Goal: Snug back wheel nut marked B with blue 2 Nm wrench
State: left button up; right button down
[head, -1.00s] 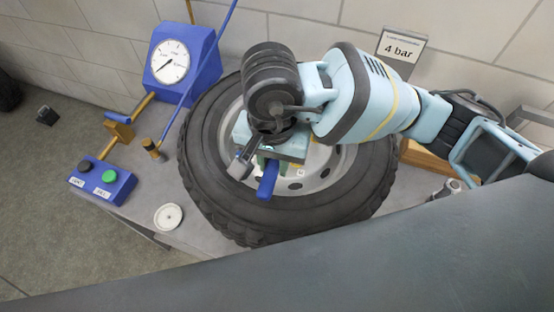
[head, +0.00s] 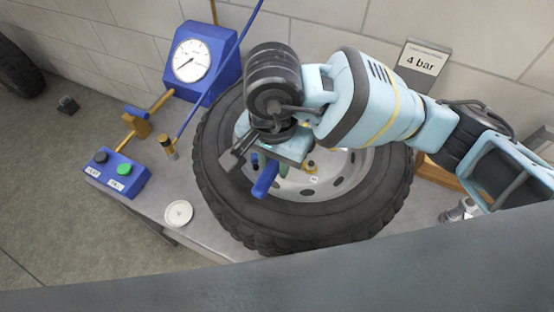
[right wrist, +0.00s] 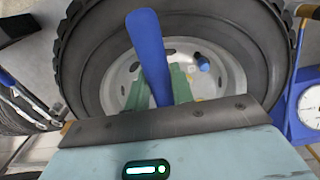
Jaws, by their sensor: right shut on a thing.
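My right gripper (head: 272,166) is shut on the blue wrench (head: 265,181), above the left part of the wheel's pale rim (head: 345,182). In the right wrist view, the blue handle (right wrist: 148,45) stands up between the green fingers (right wrist: 156,90); its lower end is hidden by the gripper. A yellowish nut (head: 311,167) shows on the rim beside a small white tag (head: 314,179); its letter is too small to read. A short blue piece (right wrist: 202,62) shows over the rim in the right wrist view. I cannot make out nut B. My left gripper is not in view.
The black tyre (head: 300,225) lies flat on a grey table. A blue gauge box (head: 226,55), a button box (head: 118,172) and a white disc (head: 178,213) stand left of it. A "4 bar" sign (head: 423,58) is behind.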

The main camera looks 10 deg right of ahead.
jog(key=shift+w+a, duration=0.15)
jog(key=shift+w+a+m, duration=0.9)
jog(key=shift+a, duration=0.15)
dwell(0.5)
